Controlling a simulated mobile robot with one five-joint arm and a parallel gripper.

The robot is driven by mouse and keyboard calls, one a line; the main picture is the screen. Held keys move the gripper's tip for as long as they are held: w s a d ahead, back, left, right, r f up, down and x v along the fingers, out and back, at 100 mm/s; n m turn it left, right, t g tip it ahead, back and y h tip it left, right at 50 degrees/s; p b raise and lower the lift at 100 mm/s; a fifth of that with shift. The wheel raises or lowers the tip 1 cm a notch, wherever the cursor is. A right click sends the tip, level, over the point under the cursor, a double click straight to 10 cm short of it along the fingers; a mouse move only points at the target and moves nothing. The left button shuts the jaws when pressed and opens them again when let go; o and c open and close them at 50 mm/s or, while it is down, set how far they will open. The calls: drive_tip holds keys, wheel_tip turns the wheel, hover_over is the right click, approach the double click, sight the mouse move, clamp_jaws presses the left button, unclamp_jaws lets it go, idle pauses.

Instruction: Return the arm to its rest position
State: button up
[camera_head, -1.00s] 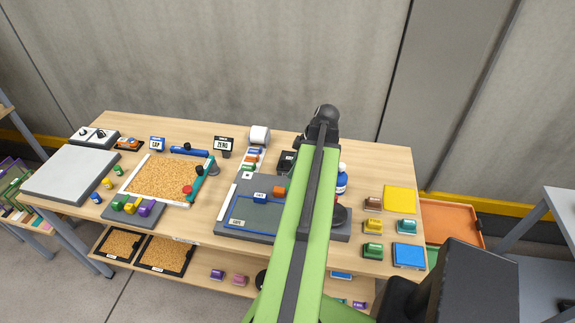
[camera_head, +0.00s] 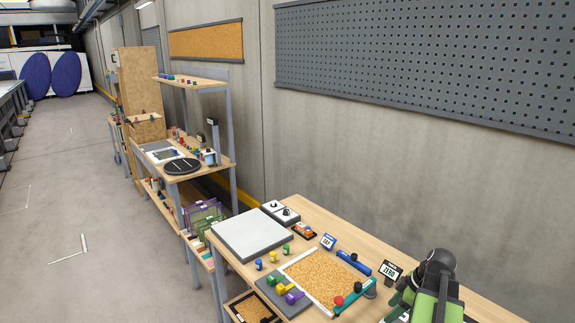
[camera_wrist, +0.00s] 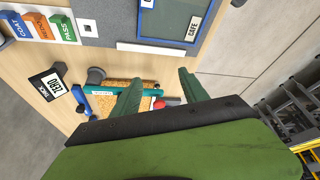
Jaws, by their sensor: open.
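My arm (camera_head: 437,280), green with a dark joint, shows at the lower right of the head view, over the right part of the workbench. Its gripper end cannot be made out there. In the wrist view my gripper (camera_wrist: 158,92) has its two green fingers spread apart with nothing held between them. Below and beyond the fingers lie the cork board (camera_wrist: 117,84) and its teal bar (camera_wrist: 135,91), near a red knob (camera_wrist: 159,104). The gripper appears above the bench, apart from these things.
The workbench holds a grey plate (camera_head: 251,236), a cork board (camera_head: 322,281), coloured blocks on a grey base (camera_head: 271,291) and a ZERO sign (camera_head: 390,271). A shelf unit (camera_head: 183,176) stands further left; the floor (camera_head: 80,190) there is open.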

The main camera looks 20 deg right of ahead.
drive_tip(key=w+a+f+n+g+b, duration=0.15)
drive_tip(key=w+a, duration=0.25)
drive_tip(key=a, duration=0.5)
drive_tip(key=w+a+f+n+b, duration=0.15)
drive_tip(key=w+a, duration=0.25)
drive_tip(key=a, duration=0.4)
drive_tip(key=w+a+f+n+g+b, duration=0.1)
drive_tip(key=w+a+f, duration=0.25)
drive_tip(key=a, duration=0.55)
drive_tip(key=a+f+m+h+b, duration=0.2)
drive_tip(key=a+m, duration=0.9)
drive_tip(key=a, duration=0.2)
drive_tip(key=shift+s+a+m+g+h, duration=0.2)
drive_tip(key=shift+a+m+g+h, duration=0.05)
drive_tip(key=shift+m+g+h, duration=0.2)
